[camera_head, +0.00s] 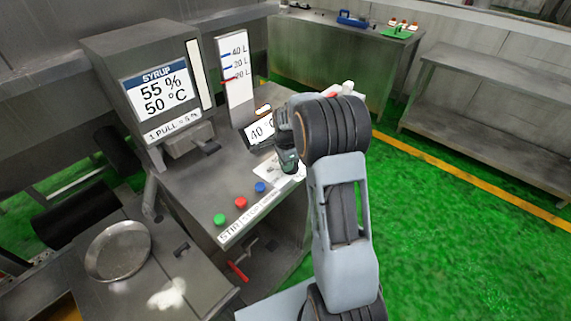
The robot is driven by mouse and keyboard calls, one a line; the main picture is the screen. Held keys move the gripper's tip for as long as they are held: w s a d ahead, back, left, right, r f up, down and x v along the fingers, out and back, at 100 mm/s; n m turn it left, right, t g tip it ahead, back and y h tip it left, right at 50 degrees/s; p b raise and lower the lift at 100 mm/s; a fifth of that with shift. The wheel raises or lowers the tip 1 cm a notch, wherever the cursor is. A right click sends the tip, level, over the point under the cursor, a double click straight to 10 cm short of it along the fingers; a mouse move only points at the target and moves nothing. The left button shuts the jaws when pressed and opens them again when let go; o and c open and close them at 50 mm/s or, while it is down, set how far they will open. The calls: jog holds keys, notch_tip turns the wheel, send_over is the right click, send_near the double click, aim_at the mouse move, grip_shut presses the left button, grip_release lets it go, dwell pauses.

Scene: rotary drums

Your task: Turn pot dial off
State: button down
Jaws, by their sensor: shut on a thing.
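My gripper (289,166) points down at the right end of the metal control counter (190,180), over a small white plate (264,172). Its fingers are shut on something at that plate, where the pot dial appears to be. The dial itself is hidden behind the fingers and wrist, so its setting cannot be read. A white display (260,131) reading "40" stands just behind my gripper and is partly covered by it.
Green, red and blue buttons (241,203) line the counter's front edge, left of my gripper. A syrup machine (150,75) and a level gauge (235,70) stand behind. A round metal pan (118,250) lies at lower left. Green floor (450,240) is clear at right.

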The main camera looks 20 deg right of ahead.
jog(key=n, duration=0.4)
jog(key=shift+s+d+n+b, duration=0.1)
jog(key=shift+s+n+b, duration=0.25)
jog(key=shift+n+b, duration=0.05)
jog(key=shift+n, duration=0.3)
jog(key=c, duration=1)
grip_release()
jog(key=shift+c, duration=0.2)
notch_tip(320, 180, up, 14)
jog(key=shift+f, duration=0.1)
jog(key=s+a+n+t, duration=0.1)
jog(key=s+a+n, duration=0.2)
jog(key=s, duration=0.4)
jog(key=s+a+f+n+t, duration=0.1)
jog(key=s+a+n, duration=0.2)
jog(key=s+n, duration=0.2)
jog(key=s+a+n+t, duration=0.2)
jog(key=s+n, duration=0.3)
jog(key=s, duration=0.4)
jog(key=shift+s+a+f, duration=0.25)
jog(key=shift+a+f, duration=0.05)
jog(key=shift+a, duration=0.5)
